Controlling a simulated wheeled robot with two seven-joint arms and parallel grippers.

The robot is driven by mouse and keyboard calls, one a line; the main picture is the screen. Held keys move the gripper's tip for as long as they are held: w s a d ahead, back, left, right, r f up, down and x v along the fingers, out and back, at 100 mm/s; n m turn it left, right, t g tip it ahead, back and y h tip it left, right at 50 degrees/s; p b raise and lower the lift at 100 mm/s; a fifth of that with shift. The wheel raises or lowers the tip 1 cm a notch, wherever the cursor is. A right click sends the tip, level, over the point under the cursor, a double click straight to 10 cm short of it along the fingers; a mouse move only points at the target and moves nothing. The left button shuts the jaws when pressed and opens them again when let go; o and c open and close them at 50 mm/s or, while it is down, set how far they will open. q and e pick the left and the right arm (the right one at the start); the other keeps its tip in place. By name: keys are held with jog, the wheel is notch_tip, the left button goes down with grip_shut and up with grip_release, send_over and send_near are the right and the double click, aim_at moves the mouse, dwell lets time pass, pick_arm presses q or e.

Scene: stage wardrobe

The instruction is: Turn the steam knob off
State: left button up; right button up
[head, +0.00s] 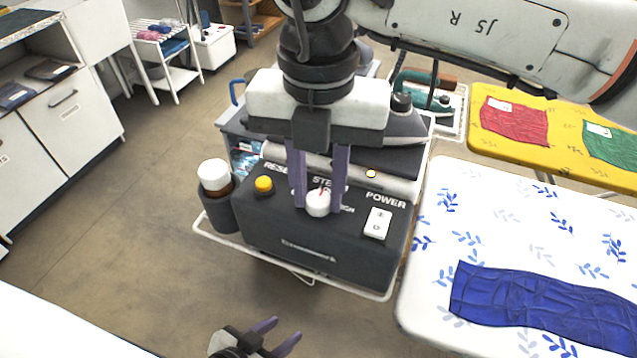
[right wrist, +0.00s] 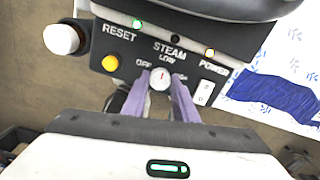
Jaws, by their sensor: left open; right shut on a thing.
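The steam knob (head: 318,203) is a small white round knob with a red pointer line, on the sloped panel of a dark steam station (head: 318,255). My right gripper (head: 320,205) comes down from above and is shut on the knob, one purple finger on each side. In the right wrist view the knob (right wrist: 160,79) sits between the fingertips, with its red mark near the top, toward the LOW label; OFF is to its left. Part of the lettering is hidden by the fingers. My left gripper (head: 277,333) is open and empty, low in front of the station.
A yellow reset button (head: 263,185) and a white power switch (head: 377,223) flank the knob. A white-capped bottle (head: 213,176) stands at the left. An ironing board (head: 430,290) with a blue cloth (head: 540,297) is close at the right. Open floor lies left.

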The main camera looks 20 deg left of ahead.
jog(key=shift+n+b, duration=0.45)
jog(key=shift+n, duration=0.25)
jog(key=shift+f+n+b, duration=0.1)
jog(key=shift+n+b, duration=0.5)
jog(key=shift+n, duration=0.6)
jog(key=n+b, duration=0.1)
jog(key=n, duration=0.9)
jog(key=shift+b, duration=0.35)
jog(key=shift+r, duration=0.2)
jog(key=o, duration=1.1)
jog(key=shift+c, duration=0.2)
